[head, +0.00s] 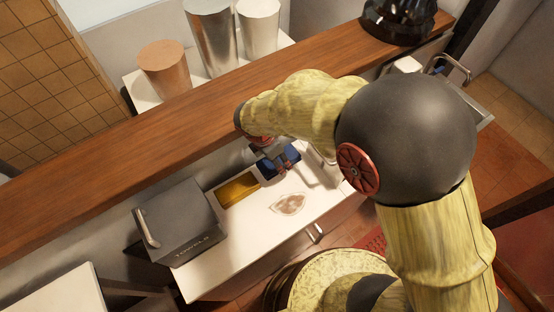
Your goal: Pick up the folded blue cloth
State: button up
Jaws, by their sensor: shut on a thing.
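The folded blue cloth (293,156) lies at the back of the white counter, dark blue and partly covered by my gripper. My gripper (283,166) points down at the cloth and is shut on it. My arm reaches in from the right and hides part of the counter behind it. I cannot tell whether the cloth is raised off the counter.
A yellow-brown folded cloth (237,189) lies just left of the blue one. A flat pale item with a brown pattern (288,204) lies in front. A grey box marked TOWELS (180,228) stands at left. A wooden ledge (150,126) runs behind, with metal containers (211,40) beyond.

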jog(key=s+d+r+p, duration=0.2)
jog(key=s+d+r, duration=0.3)
jog(key=s+r, duration=0.4)
jog(key=s, duration=0.3)
jog(key=shift+s, duration=0.25)
jog(key=o, duration=0.7)
jog(key=shift+c, duration=0.2)
jog(key=c, duration=0.5)
